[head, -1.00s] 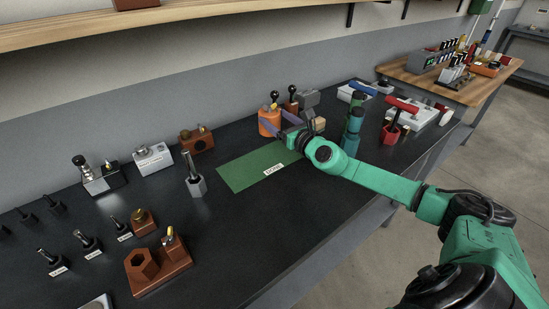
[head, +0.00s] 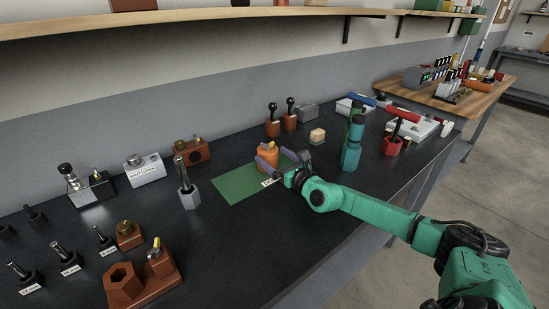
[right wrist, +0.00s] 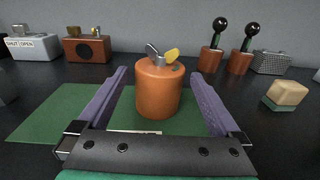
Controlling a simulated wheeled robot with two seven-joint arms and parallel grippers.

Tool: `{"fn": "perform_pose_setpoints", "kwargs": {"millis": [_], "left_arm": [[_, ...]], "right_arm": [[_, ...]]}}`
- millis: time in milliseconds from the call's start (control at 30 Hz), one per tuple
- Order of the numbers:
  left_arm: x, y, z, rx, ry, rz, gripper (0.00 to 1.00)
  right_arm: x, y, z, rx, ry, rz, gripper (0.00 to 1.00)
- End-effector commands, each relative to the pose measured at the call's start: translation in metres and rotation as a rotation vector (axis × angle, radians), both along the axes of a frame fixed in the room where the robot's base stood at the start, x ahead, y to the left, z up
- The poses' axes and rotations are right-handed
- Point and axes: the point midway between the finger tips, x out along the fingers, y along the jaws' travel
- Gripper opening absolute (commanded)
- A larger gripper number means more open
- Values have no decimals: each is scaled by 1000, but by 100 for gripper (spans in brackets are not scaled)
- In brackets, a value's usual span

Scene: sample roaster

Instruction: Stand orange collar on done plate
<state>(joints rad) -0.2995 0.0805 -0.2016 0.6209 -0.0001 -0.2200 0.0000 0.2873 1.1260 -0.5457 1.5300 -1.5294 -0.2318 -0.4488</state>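The orange collar (head: 266,161) is an orange cylinder with a grey lever and a yellow tab on top. It stands upright on the green plate (head: 236,186), toward its right end; it also shows in the right wrist view (right wrist: 158,88). The plate carries a white label, partly hidden by my gripper. My right gripper (head: 274,158) is open, its two purple fingers on either side of the collar. The right wrist view shows a gap between the collar and each finger (right wrist: 157,80). My left gripper is not in view.
Behind the collar stand two black-knobbed holders (head: 272,128), a grey box (head: 307,113) and a wooden block (head: 317,136). A teal bottle (head: 351,150) stands right of them. A grey hex post (head: 188,196) stands left of the plate.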

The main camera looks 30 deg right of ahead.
Motion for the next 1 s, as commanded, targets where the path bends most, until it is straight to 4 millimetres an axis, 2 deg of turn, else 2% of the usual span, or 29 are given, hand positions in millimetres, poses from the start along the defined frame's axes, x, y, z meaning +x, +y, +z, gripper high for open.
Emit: {"fn": "perform_pose_setpoints", "kwargs": {"millis": [267, 367, 567, 800, 1000], "left_arm": [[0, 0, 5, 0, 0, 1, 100], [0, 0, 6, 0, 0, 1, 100], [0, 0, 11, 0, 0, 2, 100], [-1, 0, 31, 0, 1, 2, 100], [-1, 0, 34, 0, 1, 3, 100]], "right_arm": [[-4, -1, 3, -2, 3, 0, 100], [-17, -3, 2, -4, 5, -1, 100], [-58, -5, 3, -10, 8, 2, 100], [-104, -8, 8, -7, 7, 4, 100], [-120, -10, 6, 1, 1, 0, 100]]}}
